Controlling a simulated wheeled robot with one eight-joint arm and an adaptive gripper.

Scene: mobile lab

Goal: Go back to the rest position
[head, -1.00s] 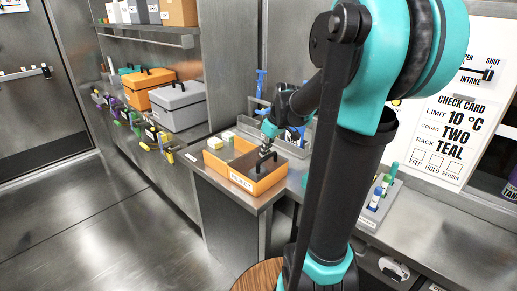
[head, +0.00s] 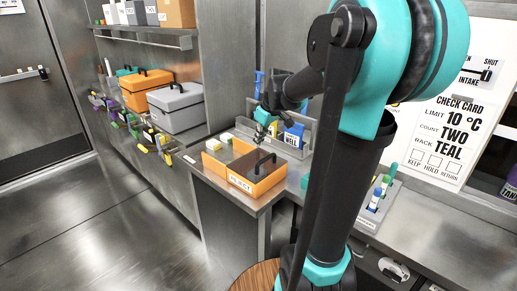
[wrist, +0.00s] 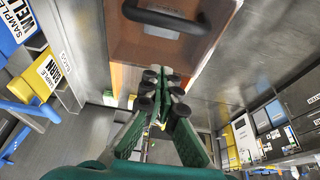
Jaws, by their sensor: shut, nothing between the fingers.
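My gripper (head: 266,122) is above the back of the orange bin (head: 240,184) on the steel counter, clear of it. In the wrist view its green fingers with dark tips (wrist: 162,84) are shut together with nothing between them. The black handle (head: 265,163) stands on the dark cover over the bin's right part. The handle also shows at the top of the wrist view (wrist: 165,20), apart from the fingertips.
A grey rack with blue cards (head: 294,135) stands behind the bin. A grey rack of vials (head: 376,205) sits right of my arm. Grey (head: 178,108) and orange cases stand on the left shelf. The floor at left is clear.

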